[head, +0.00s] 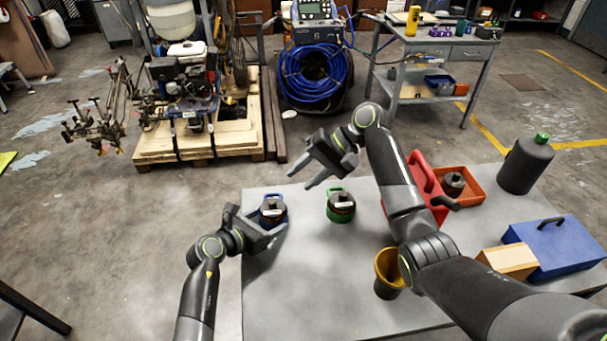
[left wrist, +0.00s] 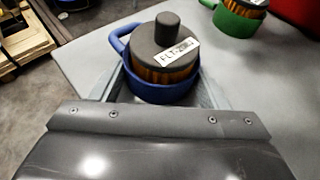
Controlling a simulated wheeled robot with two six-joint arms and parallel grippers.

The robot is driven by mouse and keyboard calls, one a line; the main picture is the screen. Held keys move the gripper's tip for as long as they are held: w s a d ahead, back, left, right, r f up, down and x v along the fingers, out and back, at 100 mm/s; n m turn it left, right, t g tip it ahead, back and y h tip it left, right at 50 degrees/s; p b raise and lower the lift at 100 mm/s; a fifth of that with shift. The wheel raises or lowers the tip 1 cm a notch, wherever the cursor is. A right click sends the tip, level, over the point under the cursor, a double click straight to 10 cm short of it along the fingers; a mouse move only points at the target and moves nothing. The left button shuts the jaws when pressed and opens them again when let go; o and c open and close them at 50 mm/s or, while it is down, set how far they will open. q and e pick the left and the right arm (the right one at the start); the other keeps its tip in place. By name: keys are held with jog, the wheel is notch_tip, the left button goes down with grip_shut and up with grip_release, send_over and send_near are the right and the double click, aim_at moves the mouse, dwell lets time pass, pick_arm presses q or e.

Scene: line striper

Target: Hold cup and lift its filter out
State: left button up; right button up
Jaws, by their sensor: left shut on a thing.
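A blue cup (head: 283,217) stands on the table near its left edge. A dark-topped filter with an orange pleated side (left wrist: 168,55) and a white label sits inside it, a grey knob on top. The blue cup also shows in the left wrist view (left wrist: 158,92), its handle at the left. My left gripper (head: 270,224) is shut on the blue cup, a finger on either side. My right gripper (head: 302,178) is open and empty in the air, up and to the right of the blue cup. A green cup (head: 341,215) with a similar filter stands to the right.
A red toolbox (head: 425,185), an orange tray (head: 478,186) with a dark part, and a dark bottle (head: 525,166) stand at the back right. A yellow-brown bucket (head: 388,275), wooden block (head: 508,262) and blue box (head: 560,245) stand nearer. The table's (head: 300,290) front left is clear.

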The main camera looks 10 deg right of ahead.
aim_at(275, 202)
jog(key=shift+a+f+m+h, duration=0.15)
jog(key=shift+a+f+m, duration=1.1)
jog(key=shift+m, duration=1.45)
jog(key=shift+a+f+m+h, duration=0.2)
jog(key=shift+a+f+m, duration=1)
jog(key=shift+m, duration=1.5)
jog(key=shift+a+f+m+h, duration=0.15)
jog(key=shift+a+f+m, duration=1.1)
jog(key=shift+m, duration=1.45)
jog(key=shift+d+f, duration=0.15)
jog(key=shift+d, duration=0.05)
jog(key=shift+f, duration=0.15)
jog(key=shift+f, duration=0.1)
grip_shut()
